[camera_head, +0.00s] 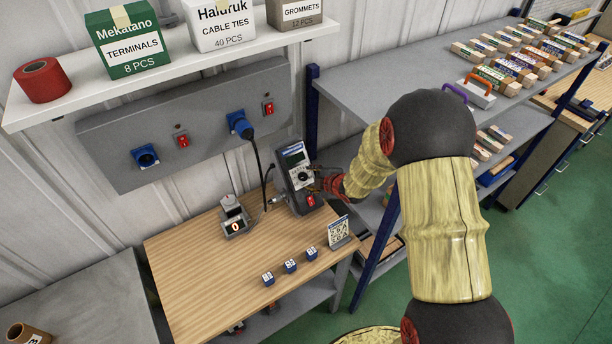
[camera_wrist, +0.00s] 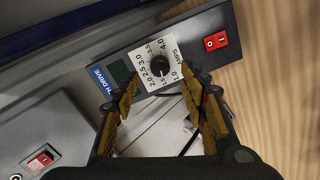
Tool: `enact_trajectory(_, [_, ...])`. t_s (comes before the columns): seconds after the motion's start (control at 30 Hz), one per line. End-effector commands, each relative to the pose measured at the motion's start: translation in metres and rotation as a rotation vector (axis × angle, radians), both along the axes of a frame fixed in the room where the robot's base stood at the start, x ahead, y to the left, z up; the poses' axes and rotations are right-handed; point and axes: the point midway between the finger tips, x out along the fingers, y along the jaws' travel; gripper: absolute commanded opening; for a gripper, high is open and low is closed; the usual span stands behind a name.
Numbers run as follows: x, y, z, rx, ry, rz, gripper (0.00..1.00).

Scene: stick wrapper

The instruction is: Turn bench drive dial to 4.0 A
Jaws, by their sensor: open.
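The bench drive (camera_head: 293,160) is a dark box with a sloped front panel, standing at the back right of the wooden bench. In the wrist view its black round dial (camera_wrist: 160,67) sits on a white scale plate (camera_wrist: 147,82) marked in amps from 1.0 to 4.0. I cannot clearly tell which mark the dial points to. My gripper (camera_wrist: 160,98) is open, one finger on each side below the dial in the wrist view, with nothing between the fingertips. In the head view my gripper (camera_head: 333,185) is close in front of the drive's right side.
A red rocker switch (camera_wrist: 215,41) and a dark green display (camera_wrist: 119,72) flank the dial. On the bench (camera_head: 190,285) are a small device reading 0 (camera_head: 235,222), several blue-white blocks (camera_head: 290,265) and a small sign (camera_head: 338,229). A cable (camera_head: 257,165) hangs behind. A shelf unit (camera_head: 350,85) stands right.

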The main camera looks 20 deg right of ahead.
Motion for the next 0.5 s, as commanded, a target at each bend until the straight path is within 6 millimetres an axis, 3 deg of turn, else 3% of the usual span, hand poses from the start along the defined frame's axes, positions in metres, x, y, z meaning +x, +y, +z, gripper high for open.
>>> enact_trajectory(0.2, [0.025,0.007,-0.021,0.001,0.001,0.000,0.43])
enact_trajectory(0.5, [0.039,0.011,-0.033,0.001,0.001,-0.002,0.43])
